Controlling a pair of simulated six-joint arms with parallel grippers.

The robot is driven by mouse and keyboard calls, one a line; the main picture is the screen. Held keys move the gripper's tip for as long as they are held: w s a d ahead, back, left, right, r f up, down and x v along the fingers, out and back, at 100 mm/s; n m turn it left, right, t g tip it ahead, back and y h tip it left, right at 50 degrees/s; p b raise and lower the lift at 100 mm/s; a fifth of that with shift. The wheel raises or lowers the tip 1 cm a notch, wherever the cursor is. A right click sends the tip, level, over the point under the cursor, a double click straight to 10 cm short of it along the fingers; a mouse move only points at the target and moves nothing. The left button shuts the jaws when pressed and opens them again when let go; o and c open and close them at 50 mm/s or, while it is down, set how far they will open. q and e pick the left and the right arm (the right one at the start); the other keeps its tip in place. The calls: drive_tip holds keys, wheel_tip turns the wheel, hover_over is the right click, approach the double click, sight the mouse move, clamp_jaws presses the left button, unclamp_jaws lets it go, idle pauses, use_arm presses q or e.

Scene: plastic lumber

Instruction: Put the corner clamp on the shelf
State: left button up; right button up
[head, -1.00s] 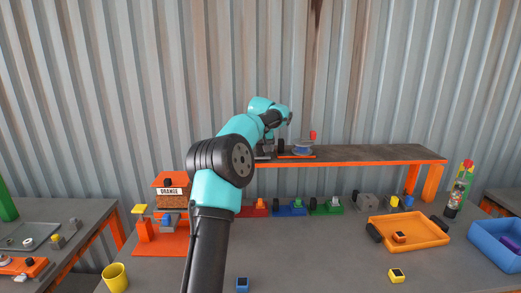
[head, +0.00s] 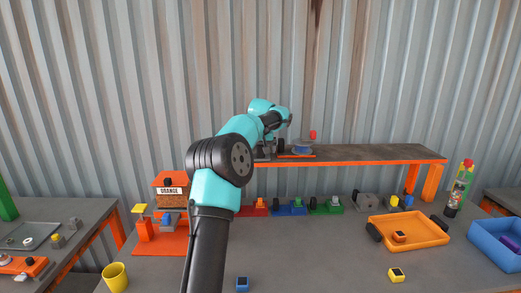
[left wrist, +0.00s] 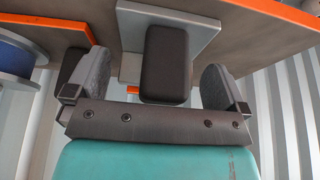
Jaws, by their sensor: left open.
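A grey metal piece with a black block-shaped handle, which looks like the corner clamp (left wrist: 165,65), is on the shelf in the left wrist view. My left gripper (left wrist: 156,68) is open, with one grey finger on each side of the black handle and gaps showing between. In the head view my left gripper (head: 267,149) is at the left part of the raised shelf (head: 370,153), which has a dark top and orange edges. The clamp is too small and covered there to make out clearly. My right gripper is not in view.
A blue spool (head: 302,148) stands on the shelf just right of my left gripper. The shelf's right half is clear. Below, the workbench holds red, blue and green fixtures, an orange tray (head: 408,243), a blue bin (head: 510,251) and a yellow cup (head: 115,277).

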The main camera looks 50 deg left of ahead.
use_arm(q)
drive_tip(key=v, duration=1.2)
drive_tip(key=shift+f, duration=0.1)
drive_tip(key=x, duration=1.2)
idle(0.4)
drive_tip(key=shift+r, duration=1.8)
drive_tip(key=shift+d+r, duration=0.1)
drive_tip(key=s+d, duration=0.6)
drive_tip(key=d, duration=0.1)
drive_tip(key=shift+s+r, duration=0.15)
drive_tip(key=shift+r, duration=0.3)
idle(0.7)
idle(1.2)
